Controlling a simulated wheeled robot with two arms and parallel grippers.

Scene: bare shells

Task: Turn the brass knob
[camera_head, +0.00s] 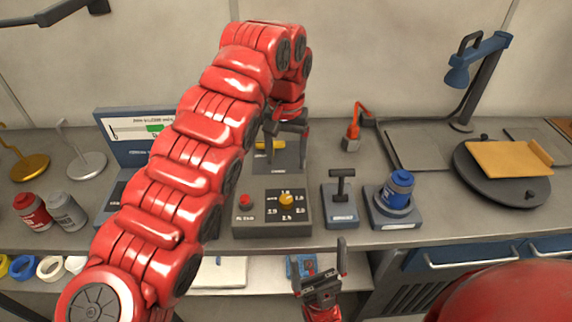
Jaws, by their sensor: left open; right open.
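The brass knob (286,198) is a small yellow dial on top of a grey control box (272,222), with printed numbers around it. A red button (246,200) sits to its left on the same box. My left gripper (287,142) is open and points down behind the box, above a grey plate with a yellow part (262,146), apart from the knob. My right gripper (320,264) is open, in front of the bench edge and below the box in the picture. Nothing shows between the jaws of either gripper.
A black T-handle lever (342,186) and a blue jar (399,189) on a stand are right of the box. A blue lamp (474,75) and a round dark board (500,185) stand farther right. My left arm hides part of a blue display panel (125,160).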

